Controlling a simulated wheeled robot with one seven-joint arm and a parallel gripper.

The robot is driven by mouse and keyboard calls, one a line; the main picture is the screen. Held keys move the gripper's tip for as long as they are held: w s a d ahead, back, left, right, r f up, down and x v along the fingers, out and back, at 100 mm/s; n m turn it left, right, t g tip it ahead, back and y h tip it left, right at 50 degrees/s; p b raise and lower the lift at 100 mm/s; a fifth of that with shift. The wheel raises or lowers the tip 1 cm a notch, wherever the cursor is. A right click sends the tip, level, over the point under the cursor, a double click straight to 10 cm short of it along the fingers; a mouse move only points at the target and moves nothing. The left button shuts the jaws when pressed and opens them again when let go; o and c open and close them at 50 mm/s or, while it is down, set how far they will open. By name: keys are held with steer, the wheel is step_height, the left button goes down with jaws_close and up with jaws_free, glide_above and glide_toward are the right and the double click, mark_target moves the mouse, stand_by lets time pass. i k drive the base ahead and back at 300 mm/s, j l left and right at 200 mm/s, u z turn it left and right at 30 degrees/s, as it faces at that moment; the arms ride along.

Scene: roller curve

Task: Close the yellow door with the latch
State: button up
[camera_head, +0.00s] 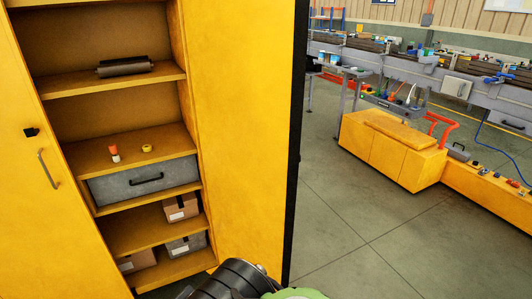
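A yellow cabinet stands open on the left side of the view. Its right yellow door (240,120) is swung wide open, with its inner face showing and a dark edge on its right. The left yellow door (60,225) shows its outer face, with a metal bar handle (48,170) and a small black fitting (31,132) above it. I cannot tell which fitting is the latch. Part of my arm shows at the bottom edge, just below the right door. My gripper is out of view.
The cabinet shelves (115,240) hold a dark roller (124,67), small orange and yellow items, a grey drawer (145,181) and several boxes. Grey floor (350,230) is clear right of the open door. A yellow bench (395,150) and a conveyor (450,85) stand farther back.

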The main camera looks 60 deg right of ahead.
mark_target(247, 59)
steer(key=k+l, duration=0.1)
steer(key=l, duration=0.3)
steer(key=k+l+u, duration=0.15)
steer(key=l, duration=0.3)
steer(key=k+l, duration=0.15)
steer(key=l, duration=0.25)
steer(key=k+l+u, duration=0.15)
steer(key=l, duration=0.25)
steer(key=k+l, duration=0.15)
steer(key=l, duration=0.25)
steer(key=i+l+u, duration=0.15)
steer(key=l, duration=0.6)
steer(key=l+u, duration=0.1)
steer(key=l, duration=0.6)
steer(key=u, duration=1.45)
steer(key=j, duration=0.1)
